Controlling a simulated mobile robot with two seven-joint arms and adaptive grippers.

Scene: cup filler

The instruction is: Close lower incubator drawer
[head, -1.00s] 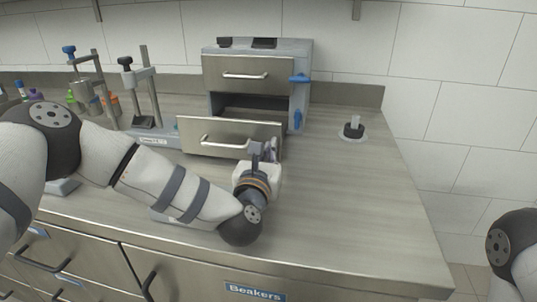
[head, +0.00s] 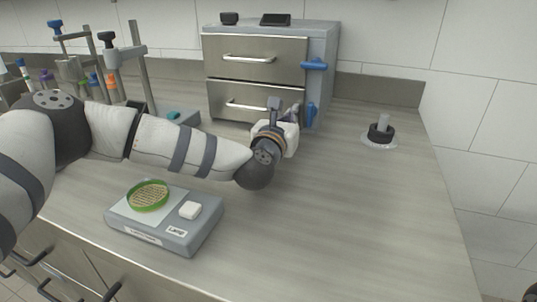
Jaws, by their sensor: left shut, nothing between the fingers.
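The incubator (head: 321,45) is a grey box at the back of the counter with two steel-fronted drawers. Each drawer has a bar handle. My left gripper (head: 284,104) is shut and empty, at the right end of the lower drawer front; whether it touches the front cannot be told. It hides the lower right part of that front. Blue latches (head: 314,64) show on the incubator's right side. My right gripper is out of view.
Stands and small bottles are at the left. A black round piece (head: 381,133) lies at the right. The counter's right front is clear.

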